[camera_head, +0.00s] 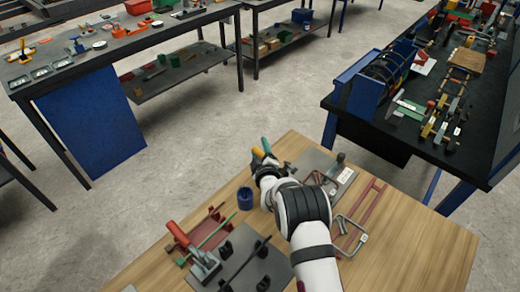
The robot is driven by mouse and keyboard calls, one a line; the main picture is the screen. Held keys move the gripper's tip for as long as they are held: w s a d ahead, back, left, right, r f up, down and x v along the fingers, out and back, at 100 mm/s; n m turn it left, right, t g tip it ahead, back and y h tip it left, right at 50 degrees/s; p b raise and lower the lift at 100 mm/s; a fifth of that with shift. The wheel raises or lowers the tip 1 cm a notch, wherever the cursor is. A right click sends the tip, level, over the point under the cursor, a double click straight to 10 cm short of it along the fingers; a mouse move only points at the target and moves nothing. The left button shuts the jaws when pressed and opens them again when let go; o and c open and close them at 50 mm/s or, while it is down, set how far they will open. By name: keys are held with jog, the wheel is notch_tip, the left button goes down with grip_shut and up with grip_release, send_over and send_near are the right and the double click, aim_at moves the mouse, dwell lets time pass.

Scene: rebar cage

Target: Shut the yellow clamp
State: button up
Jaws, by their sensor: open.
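The yellow clamp shows only as a small yellow-orange handle (257,152) sticking up at the far edge of the wooden table, just beyond my gripper. Its base is hidden behind my gripper and wrist. A green handle (266,146) stands right beside it. My gripper (262,166) is open, close to the yellow handle. I cannot tell whether it touches the handle or whether the handle is between the fingers.
A blue cup (245,198) is left of my wrist. Bent bars and a red frame (373,200) lie right. The table's right front is clear.

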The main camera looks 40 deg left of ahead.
jog(key=shift+c, duration=0.2)
grip_shut()
dwell(1.1)
